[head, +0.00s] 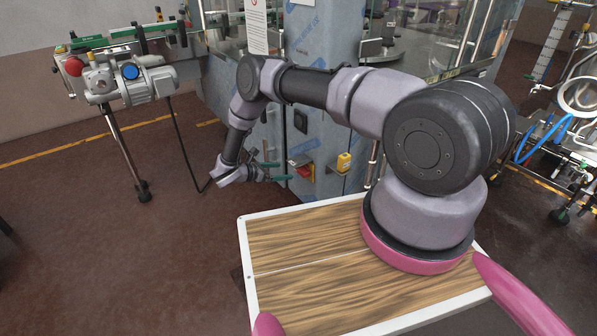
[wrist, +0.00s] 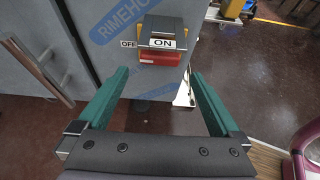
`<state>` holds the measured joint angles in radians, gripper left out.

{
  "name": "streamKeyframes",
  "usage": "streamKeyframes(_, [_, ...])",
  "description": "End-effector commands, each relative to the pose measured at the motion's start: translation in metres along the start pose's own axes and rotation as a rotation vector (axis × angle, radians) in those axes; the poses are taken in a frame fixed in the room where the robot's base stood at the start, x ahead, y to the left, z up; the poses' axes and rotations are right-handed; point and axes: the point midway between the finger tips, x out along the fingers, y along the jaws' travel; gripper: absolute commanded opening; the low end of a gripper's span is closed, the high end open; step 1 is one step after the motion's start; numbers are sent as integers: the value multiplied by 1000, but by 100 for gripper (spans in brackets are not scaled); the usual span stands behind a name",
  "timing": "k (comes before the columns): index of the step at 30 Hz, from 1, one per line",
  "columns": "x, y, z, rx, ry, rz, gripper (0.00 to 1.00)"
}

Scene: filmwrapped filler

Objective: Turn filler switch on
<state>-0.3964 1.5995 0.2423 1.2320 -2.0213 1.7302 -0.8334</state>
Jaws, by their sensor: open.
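The filler switch (head: 304,172) sits on the blue-grey, film-wrapped filler cabinet (head: 330,50) in the head view. My gripper (head: 275,171) is in front of the cabinet, just left of the switch in the head view. Its green fingers (wrist: 163,75) are open and empty, spread to either side below the switch in the wrist view.
A yellow box (head: 344,162) is mounted on the cabinet right of the switch. A conveyor with a motor and a red button (head: 74,67) stands at the left. Steel equipment with blue hoses (head: 545,138) stands at the right. The floor at the left is clear.

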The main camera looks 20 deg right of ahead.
Motion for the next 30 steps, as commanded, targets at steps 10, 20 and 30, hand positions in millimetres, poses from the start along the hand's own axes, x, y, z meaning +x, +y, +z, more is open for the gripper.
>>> streamKeyframes(10, [66,-2,0,2,2,-6,100])
streamKeyframes(20, [94,-1,0,1,2,-2,100])
streamKeyframes(30, [95,-1,0,1,1,-2,66])
